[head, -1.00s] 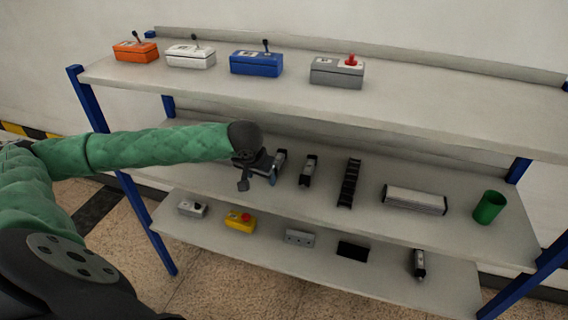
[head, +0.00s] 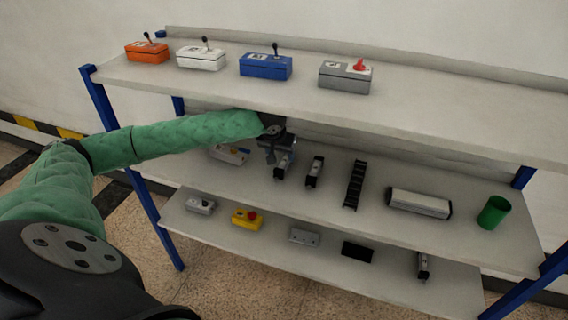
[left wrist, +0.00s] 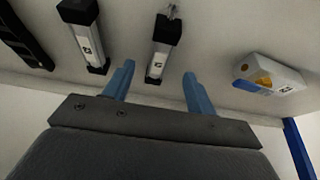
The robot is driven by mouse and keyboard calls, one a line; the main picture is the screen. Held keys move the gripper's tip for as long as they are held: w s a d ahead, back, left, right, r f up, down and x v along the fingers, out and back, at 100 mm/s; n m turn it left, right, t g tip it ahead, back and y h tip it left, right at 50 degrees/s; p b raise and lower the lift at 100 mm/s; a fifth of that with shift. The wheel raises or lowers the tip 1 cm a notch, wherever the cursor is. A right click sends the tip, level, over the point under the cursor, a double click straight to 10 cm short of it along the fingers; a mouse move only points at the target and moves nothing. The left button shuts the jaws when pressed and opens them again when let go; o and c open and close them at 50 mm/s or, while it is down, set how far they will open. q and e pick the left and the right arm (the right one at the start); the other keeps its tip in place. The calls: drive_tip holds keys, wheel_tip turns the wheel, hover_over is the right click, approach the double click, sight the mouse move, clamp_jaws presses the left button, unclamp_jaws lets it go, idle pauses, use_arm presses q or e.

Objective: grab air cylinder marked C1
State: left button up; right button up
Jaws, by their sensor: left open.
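Two short cylinders with black ends and labelled silver bodies lie on the middle shelf. The left one (head: 285,163) is right by my left gripper (head: 277,148); the right one (head: 314,172) lies a little apart. In the left wrist view, the fingers of my left gripper (left wrist: 159,88) are open and empty. The left one (left wrist: 160,50) shows just beyond and between the fingertips, with its rod pointing away. The other (left wrist: 84,36) is outside the fingers. Both labels are too small to read surely. My right gripper is not in view.
The middle shelf also has a white box (head: 229,154), a black chain-like strip (head: 354,186), a long silver block (head: 419,203) and a green cup (head: 494,212). The top shelf (head: 430,109) overhangs my arm. Several small parts lie on the lower shelf.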

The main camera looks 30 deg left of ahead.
sight(284, 160)
use_arm(q)
drive_tip(key=shift+w+a+r, duration=0.1)
drive_tip(key=shift+w, duration=0.45)
drive_tip(key=shift+p+x, duration=0.55)
drive_tip(key=shift+x, duration=2)
drive_tip(key=shift+c, duration=0.3)
drive_tip(key=c, duration=1.1)
clamp_jaws()
drive_tip(key=shift+r, duration=0.1)
